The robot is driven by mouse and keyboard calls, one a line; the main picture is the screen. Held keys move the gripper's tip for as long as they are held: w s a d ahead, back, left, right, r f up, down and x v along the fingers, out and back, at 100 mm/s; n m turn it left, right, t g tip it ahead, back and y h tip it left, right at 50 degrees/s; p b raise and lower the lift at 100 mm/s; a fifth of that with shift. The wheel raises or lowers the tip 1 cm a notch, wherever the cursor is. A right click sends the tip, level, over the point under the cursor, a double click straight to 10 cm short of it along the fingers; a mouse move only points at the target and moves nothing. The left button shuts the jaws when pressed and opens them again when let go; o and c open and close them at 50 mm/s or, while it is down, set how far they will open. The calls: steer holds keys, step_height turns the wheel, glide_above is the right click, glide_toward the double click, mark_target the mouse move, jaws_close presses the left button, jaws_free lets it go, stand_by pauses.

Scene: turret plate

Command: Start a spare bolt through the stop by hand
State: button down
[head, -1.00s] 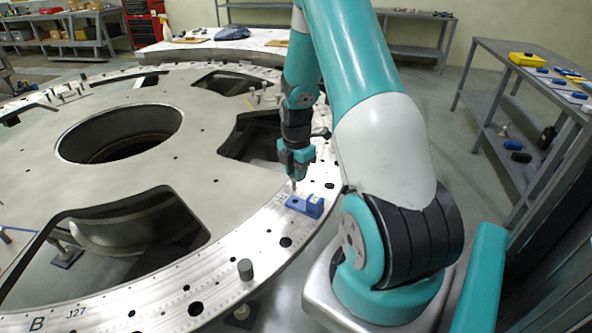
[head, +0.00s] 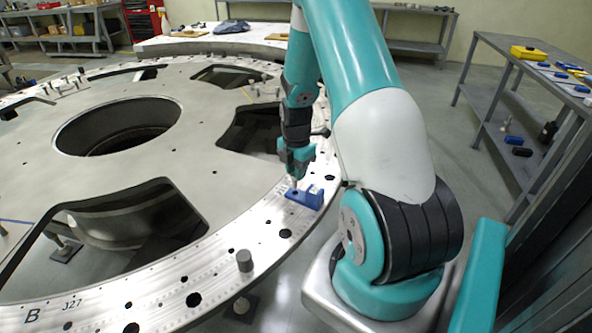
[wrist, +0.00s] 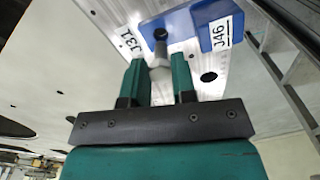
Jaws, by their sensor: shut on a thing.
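The blue stop (head: 308,197) lies on the pale rim of the turret plate (head: 212,262). In the wrist view the stop (wrist: 180,24) has a low part with a dark hole and a raised block with a J46 label. My gripper (head: 294,176) is above the stop, pointing down. In the wrist view my gripper (wrist: 160,80) has its two green fingers on either side of a grey bolt (wrist: 160,62). The bolt's far end is at the stop's hole; I cannot tell if it has entered. The hole's inside is hidden.
A grey upright pin (head: 245,260) stands on the rim nearer me. The plate has large cut-outs (head: 250,132) and several small holes. A J31 label (wrist: 131,40) is on the rim beside the stop. A grey bench (head: 520,75) stands at the right.

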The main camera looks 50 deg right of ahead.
steer(key=shift+d+f+b, duration=0.1)
steer(key=shift+f+b, duration=0.95)
steer(key=shift+f, duration=0.65)
stand_by(2.1)
steer(key=m, duration=0.6)
steer(key=shift+s+f, duration=0.1)
steer(key=shift+s, duration=0.1)
steer(key=shift+s+f+m+p, duration=0.1)
steer(key=shift+m+p, duration=0.2)
steer(key=shift+m, duration=1.3)
steer(key=shift+a, duration=0.2)
